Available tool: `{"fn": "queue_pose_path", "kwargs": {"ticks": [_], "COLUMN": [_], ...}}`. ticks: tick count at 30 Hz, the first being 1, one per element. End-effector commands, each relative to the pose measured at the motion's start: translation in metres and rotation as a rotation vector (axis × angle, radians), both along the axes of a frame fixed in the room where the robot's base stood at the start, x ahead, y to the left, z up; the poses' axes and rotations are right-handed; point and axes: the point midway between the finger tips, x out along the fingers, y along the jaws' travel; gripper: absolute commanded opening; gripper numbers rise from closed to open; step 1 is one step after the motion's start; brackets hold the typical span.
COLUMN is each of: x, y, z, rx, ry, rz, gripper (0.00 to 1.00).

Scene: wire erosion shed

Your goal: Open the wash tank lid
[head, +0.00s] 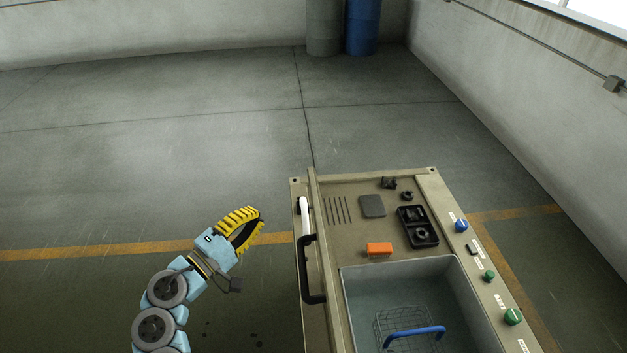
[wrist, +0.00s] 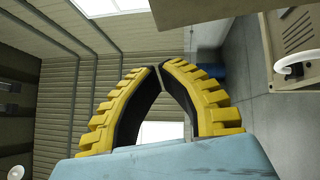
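The grey wash tank (head: 400,277) is set into the beige bench at lower right in the head view. Its inside shows from above, with a wire basket (head: 400,322) with a blue handle in it. A narrow beige panel (head: 316,200), seen nearly edge-on, runs along the bench's left side. A black bar handle (head: 312,270) and a white handle (head: 304,218) are on that side. I cannot tell for sure which part is the lid. My gripper (head: 259,214) is left of the bench, apart from both handles. Its yellow fingers meet at the tips, empty, in the wrist view (wrist: 158,67).
On the bench are an orange block (head: 380,249), a grey plate (head: 372,206), thin rods (head: 338,210) and a black tray (head: 418,227). Blue and green knobs line its right edge. A blue drum (head: 363,27) stands far back. The floor left of the bench is clear.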

Motion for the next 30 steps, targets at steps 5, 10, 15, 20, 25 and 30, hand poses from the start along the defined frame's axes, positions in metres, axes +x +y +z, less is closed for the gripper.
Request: {"fn": "queue_pose_path", "kwargs": {"ticks": [5, 10, 15, 20, 25, 30], "x": [-0.001, 0.009, 0.031, 0.05, 0.065, 0.073], "y": [0.014, 0.003, -0.016, -0.032, -0.046, -0.061], "z": [0.005, 0.008, 0.013, 0.016, 0.017, 0.021], "rx": [0.03, 0.031, 0.03, 0.031, 0.029, 0.028], "ry": [-0.026, -0.025, -0.024, -0.026, -0.024, -0.026], "rz": [0.052, 0.047, 0.044, 0.048, 0.046, 0.049], "gripper": [0.0, 0.0, 0.0, 0.0, 0.0, 0.0]}}
